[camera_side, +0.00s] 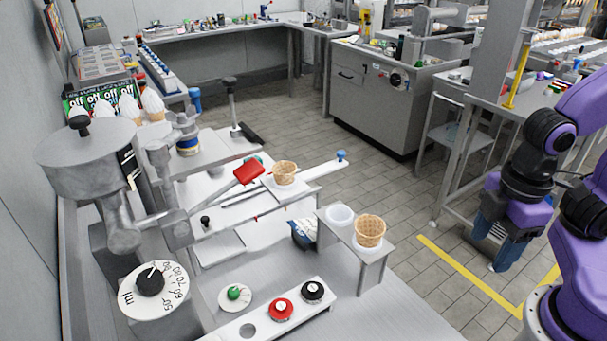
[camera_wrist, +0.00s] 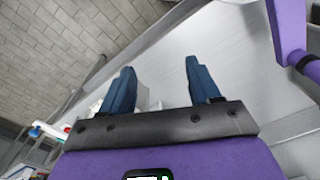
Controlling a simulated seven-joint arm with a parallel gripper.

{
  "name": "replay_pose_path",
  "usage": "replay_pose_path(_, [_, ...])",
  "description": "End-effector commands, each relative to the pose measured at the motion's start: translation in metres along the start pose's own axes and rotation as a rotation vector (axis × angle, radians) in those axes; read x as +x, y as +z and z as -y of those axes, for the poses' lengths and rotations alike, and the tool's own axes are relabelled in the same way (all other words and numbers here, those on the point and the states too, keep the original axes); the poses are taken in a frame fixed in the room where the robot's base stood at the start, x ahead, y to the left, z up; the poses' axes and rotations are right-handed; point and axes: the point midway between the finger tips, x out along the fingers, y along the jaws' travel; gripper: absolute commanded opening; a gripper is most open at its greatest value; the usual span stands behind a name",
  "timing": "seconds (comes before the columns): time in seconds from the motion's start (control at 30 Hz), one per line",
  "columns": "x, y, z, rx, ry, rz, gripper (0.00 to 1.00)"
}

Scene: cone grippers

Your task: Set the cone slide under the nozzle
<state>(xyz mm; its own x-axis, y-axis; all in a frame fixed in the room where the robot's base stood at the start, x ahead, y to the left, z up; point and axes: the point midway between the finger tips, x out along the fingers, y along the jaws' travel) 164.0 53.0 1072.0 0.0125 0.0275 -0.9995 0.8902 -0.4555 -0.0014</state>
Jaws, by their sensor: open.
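The cone slide (camera_side: 318,168) is a pale bar with a blue knob (camera_side: 341,155) at its outer right end. A waffle cone cup (camera_side: 285,172) sits upright on a small plate along it. The cone and its plate stand to the right of the grey dispenser (camera_side: 88,160) and its metal spout parts (camera_side: 165,165); I cannot clearly make out the nozzle's tip. My gripper (camera_side: 497,238) hangs at the right, well apart from the slide and the knob. In the wrist view, its two blue fingers (camera_wrist: 160,72) are spread with nothing between them.
A small stand (camera_side: 373,259) holds a second waffle cone (camera_side: 370,231) and an empty round holder (camera_side: 340,215). A red-ended lever (camera_side: 249,171) reaches close beside the slide's cone. A button panel (camera_side: 268,318) and a dial (camera_side: 153,288) are in front. Open floor lies between slide and gripper.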

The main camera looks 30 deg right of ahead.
Motion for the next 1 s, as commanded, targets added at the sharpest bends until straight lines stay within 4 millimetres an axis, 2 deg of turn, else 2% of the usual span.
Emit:
replay_pose_path(0.17, [-0.008,-0.017,-0.009,0.065,0.001,-0.001,0.5])
replay_pose_path(0.37, [-0.034,-0.075,-0.046,0.312,0.005,0.003,0.5])
replay_pose_path(0.5, [-0.052,-0.115,-0.084,0.512,0.008,0.007,0.5])
replay_pose_path(0.7, [-0.075,-0.161,-0.146,0.798,0.013,0.012,0.5])
replay_pose_path(0.83, [-0.087,-0.181,-0.19,0.983,0.016,0.014,0.5])
replay_pose_path(1.0, [-0.1,-0.197,-0.249,1.225,0.02,0.016,0.5])
